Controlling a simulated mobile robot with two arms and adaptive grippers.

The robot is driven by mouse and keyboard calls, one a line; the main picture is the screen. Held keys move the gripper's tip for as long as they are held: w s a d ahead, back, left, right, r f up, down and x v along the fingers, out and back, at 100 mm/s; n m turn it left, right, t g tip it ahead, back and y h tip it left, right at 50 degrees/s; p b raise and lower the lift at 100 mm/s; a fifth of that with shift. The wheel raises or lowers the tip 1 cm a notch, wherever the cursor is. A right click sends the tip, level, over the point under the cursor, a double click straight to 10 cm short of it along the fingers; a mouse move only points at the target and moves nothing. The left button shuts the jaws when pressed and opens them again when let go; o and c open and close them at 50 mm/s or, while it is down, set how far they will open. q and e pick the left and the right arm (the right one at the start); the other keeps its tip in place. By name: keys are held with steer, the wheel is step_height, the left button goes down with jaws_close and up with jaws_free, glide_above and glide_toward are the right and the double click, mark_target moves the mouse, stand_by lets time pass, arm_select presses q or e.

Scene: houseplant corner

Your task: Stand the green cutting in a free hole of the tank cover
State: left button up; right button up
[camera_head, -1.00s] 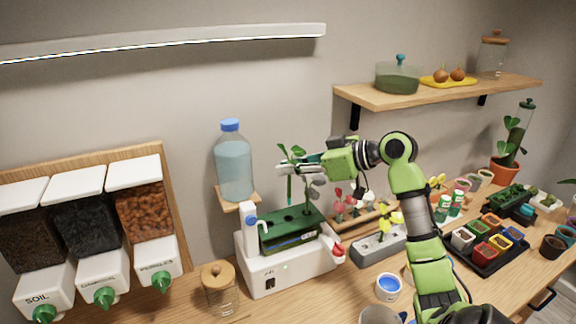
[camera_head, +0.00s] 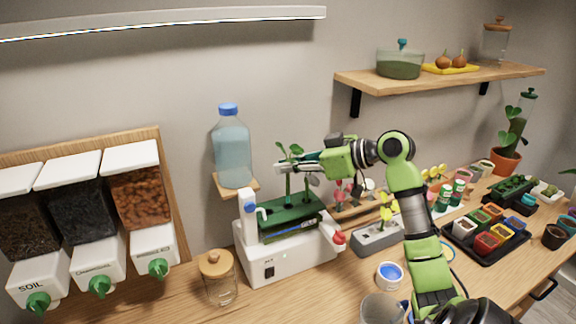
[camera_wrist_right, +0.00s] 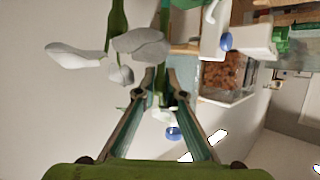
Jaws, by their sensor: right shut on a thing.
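The green cutting (camera_head: 290,152) stands upright in the jaws of my right gripper (camera_head: 284,167), its leaves above the fingers. Its thin stem hangs below to the dark green tank cover (camera_head: 275,224). I cannot tell whether the tip is in a hole or just above one. A grey-leaved cutting (camera_head: 314,180) stands in the cover close beside the gripper, on the right. In the right wrist view its pale leaves (camera_wrist_right: 140,43) lie just beyond the fingers. My right gripper (camera_wrist_right: 158,92) is shut on the green stem there. My left gripper is out of view.
The tank sits on a white base unit (camera_head: 300,262) with a red knob (camera_head: 339,238). A water bottle (camera_head: 232,150) stands close on the left. Flower cuttings in a grey holder (camera_head: 376,240) stand on the right. A corked jar (camera_head: 217,280) is in front on the left.

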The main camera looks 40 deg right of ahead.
steer(key=shift+f+b, duration=1.8)
steer(key=shift+f, duration=0.65)
stand_by(0.5)
steer(key=o, duration=1.2)
steer(key=shift+r, duration=0.1)
steer(key=shift+r+p, duration=2.7)
steer(key=shift+r, duration=0.8)
